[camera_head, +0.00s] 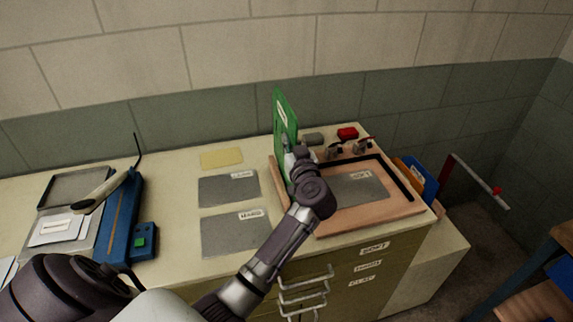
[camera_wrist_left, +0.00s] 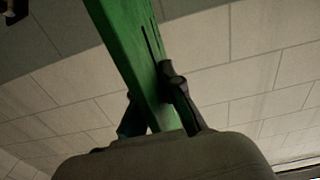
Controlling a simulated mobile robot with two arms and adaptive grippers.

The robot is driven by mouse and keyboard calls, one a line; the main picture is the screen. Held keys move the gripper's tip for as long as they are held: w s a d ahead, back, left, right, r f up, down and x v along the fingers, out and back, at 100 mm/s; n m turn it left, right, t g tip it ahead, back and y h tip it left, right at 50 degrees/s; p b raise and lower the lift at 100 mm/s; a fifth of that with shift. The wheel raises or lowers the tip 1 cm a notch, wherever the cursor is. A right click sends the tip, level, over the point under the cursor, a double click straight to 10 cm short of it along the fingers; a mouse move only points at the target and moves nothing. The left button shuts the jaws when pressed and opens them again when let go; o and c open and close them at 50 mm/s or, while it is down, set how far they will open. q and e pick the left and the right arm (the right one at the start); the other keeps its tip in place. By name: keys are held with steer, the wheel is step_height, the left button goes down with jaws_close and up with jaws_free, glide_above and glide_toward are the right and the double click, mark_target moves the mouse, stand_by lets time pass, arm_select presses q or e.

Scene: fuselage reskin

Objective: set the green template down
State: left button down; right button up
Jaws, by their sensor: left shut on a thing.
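The green template (camera_head: 283,122) stands upright on edge in the head view, with a white label on its face. My left gripper (camera_head: 291,150) is shut on it, near its lower part, above the left side of the wooden frame (camera_head: 345,221). In the left wrist view the template (camera_wrist_left: 135,60) runs up from between the two fingers of the left gripper (camera_wrist_left: 158,112). Whether its lower edge touches the frame is hidden by my arm. My right gripper is not in view.
Inside the frame lies a labelled grey sheet (camera_head: 355,188). Two more grey sheets (camera_head: 229,188) (camera_head: 236,233) and a yellow piece (camera_head: 221,158) lie to the left. A blue device (camera_head: 121,220) stands further left.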

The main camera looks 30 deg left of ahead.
arm_select(q)
step_height(320, 180, down, 6)
steer(key=shift+r, duration=0.1)
steer(key=c, duration=1.3)
jaws_free()
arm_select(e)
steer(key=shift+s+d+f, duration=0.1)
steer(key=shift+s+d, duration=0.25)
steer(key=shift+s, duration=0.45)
arm_select(q)
steer(key=b+v, duration=0.2)
steer(key=v, duration=1)
steer(key=shift+s, duration=0.1)
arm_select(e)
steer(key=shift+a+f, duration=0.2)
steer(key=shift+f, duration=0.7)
